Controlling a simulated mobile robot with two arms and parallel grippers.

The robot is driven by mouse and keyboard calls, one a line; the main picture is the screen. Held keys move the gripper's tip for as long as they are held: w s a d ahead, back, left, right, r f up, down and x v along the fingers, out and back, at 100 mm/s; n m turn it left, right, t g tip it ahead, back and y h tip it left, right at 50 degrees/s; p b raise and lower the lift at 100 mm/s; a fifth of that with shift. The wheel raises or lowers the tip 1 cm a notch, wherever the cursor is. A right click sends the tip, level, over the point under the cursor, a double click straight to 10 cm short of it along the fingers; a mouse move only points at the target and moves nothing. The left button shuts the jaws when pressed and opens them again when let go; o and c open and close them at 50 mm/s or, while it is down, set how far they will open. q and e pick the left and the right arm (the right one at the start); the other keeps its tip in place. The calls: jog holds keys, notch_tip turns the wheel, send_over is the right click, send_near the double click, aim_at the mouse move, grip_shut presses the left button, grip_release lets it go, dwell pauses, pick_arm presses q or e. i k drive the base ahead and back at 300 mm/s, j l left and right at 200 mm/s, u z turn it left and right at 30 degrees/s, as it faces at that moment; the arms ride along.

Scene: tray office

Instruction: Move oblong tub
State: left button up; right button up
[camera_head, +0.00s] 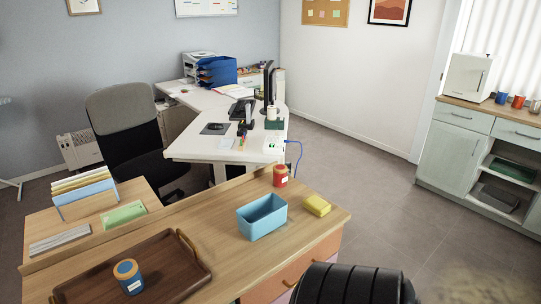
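The oblong tub (262,218) is light blue, open at the top and looks empty. It stands upright on the wooden desk (215,225), right of the middle, close to the desk's right end. A yellow block (317,206) lies just to its right, apart from it. Neither of my grippers shows in the head view. A black ribbed part at the bottom edge, right of the middle, looks like part of my own arm.
A brown tray (190,284) with a blue jar (128,277) on it lies at the front left. A file rack (85,196), a green pad (124,214) and a grey stack (60,243) are at the left. Open floor (385,215) separates the desk from the cabinet (455,150).

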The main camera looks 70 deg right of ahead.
aim_at(257, 219)
jog(key=z, duration=0.45)
jog(key=l+z, duration=0.15)
jog(key=z, duration=0.8)
jog(key=l+z, duration=0.15)
jog(key=z, duration=0.35)
jog(key=u, duration=0.75)
jog(key=l+u, duration=0.25)
jog(key=u, duration=0.25)
jog(key=l+u, duration=0.3)
jog(key=u, duration=0.15)
jog(key=l+u, duration=0.25)
jog(key=u, duration=0.25)
jog(key=k+l+u, duration=0.1)
jog(key=u, duration=0.35)
jog(key=k+l+u, duration=0.15)
jog(key=l+u, duration=0.15)
jog(key=u, duration=0.2)
